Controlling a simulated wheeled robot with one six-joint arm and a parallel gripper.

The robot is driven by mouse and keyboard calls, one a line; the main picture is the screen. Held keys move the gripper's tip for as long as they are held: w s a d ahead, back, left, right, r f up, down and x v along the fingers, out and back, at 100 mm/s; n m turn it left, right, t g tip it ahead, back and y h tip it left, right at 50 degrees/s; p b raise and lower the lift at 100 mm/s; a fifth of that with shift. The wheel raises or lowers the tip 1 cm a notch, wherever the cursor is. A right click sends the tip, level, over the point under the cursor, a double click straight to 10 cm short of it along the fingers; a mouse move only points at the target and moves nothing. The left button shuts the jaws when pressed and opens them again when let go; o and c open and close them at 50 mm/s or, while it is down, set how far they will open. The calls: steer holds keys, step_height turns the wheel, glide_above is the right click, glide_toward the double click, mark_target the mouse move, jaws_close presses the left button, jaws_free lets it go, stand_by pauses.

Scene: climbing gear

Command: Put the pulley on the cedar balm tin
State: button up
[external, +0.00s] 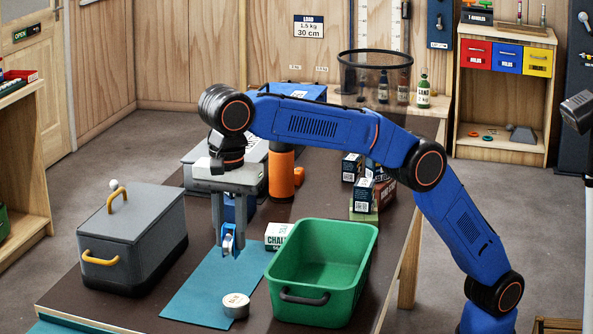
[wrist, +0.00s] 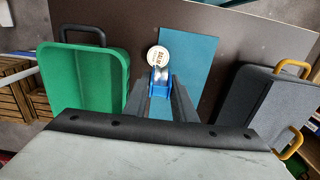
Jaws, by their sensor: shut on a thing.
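The pulley (external: 229,240) is a small blue and silver piece, held between the fingertips of my gripper (external: 229,250) over the teal mat (external: 200,290). My gripper points down and is shut on it. In the wrist view the pulley (wrist: 159,80) shows between the two grey fingers. The cedar balm tin (external: 236,305) is a round, low tin with a pale lid, on the front right part of the mat. It is nearer the external camera than my gripper and apart from it in that view. In the wrist view the tin (wrist: 158,55) shows just beyond the pulley, partly covered by it.
A green bin (external: 323,265) stands right of the mat and a grey lidded box (external: 130,240) with yellow handles stands left. A white chalk box (external: 279,236) is close to my gripper's right. An orange bottle (external: 281,175) and small boxes stand behind. The mat's front left is clear.

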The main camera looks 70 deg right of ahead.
steer(key=shift+s+a+f, duration=0.1)
steer(key=shift+s+a, duration=0.15)
steer(key=shift+f, duration=4.85)
steer(key=shift+f, duration=0.15)
steer(key=o, duration=1.1)
step_height(320, 180, up, 12)
steer(key=shift+a+f, duration=0.1)
steer(key=shift+f, duration=0.1)
steer(key=shift+r, duration=0.35)
